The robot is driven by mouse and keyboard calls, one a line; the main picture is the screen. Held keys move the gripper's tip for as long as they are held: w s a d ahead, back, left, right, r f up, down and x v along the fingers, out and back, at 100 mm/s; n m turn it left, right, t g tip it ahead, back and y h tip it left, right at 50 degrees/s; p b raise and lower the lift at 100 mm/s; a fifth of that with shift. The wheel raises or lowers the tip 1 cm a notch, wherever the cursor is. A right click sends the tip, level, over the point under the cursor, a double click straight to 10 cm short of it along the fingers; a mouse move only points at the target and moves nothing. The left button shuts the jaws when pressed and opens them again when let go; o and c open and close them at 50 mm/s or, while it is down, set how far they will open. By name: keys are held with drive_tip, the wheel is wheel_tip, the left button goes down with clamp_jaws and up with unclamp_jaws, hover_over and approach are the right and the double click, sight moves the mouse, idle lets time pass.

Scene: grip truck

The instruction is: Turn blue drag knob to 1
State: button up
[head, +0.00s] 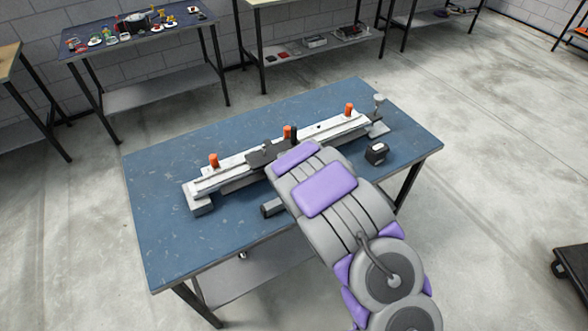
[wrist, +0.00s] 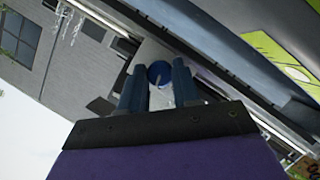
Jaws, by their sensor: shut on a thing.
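The blue drag knob (wrist: 160,69) is a small round blue disc in the wrist view, between the fingertips of my gripper (wrist: 159,78). My gripper is shut on the knob, with one finger on each side of it. A pale, glossy piece shows just below the knob between the fingers. Any number or pointer mark on the knob is too small to read. In the head view my grey and purple arm reaches over the middle of a long white rail (head: 228,178), and it hides the knob and my fingertips.
The rail lies across a blue-topped table (head: 165,235). Orange knobs stand along it, one at the left (head: 214,160) and one at the right (head: 349,109). A small black box (head: 377,153) sits right of my arm. Other tables stand at the back.

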drive_tip(key=shift+f+n+t+b, duration=0.15)
drive_tip(key=shift+n+t+b, duration=0.15)
drive_tip(key=shift+n+b, duration=0.15)
drive_tip(key=shift+h, duration=0.3)
drive_tip(key=o, duration=1)
drive_tip(key=shift+o, duration=0.2)
drive_tip(key=p+v, duration=0.1)
drive_tip(key=v, duration=0.5)
drive_tip(key=shift+s+p, duration=0.1)
drive_tip(key=shift+p, duration=0.25)
drive_tip(key=p+v, duration=1.1)
drive_tip(key=p, duration=0.7)
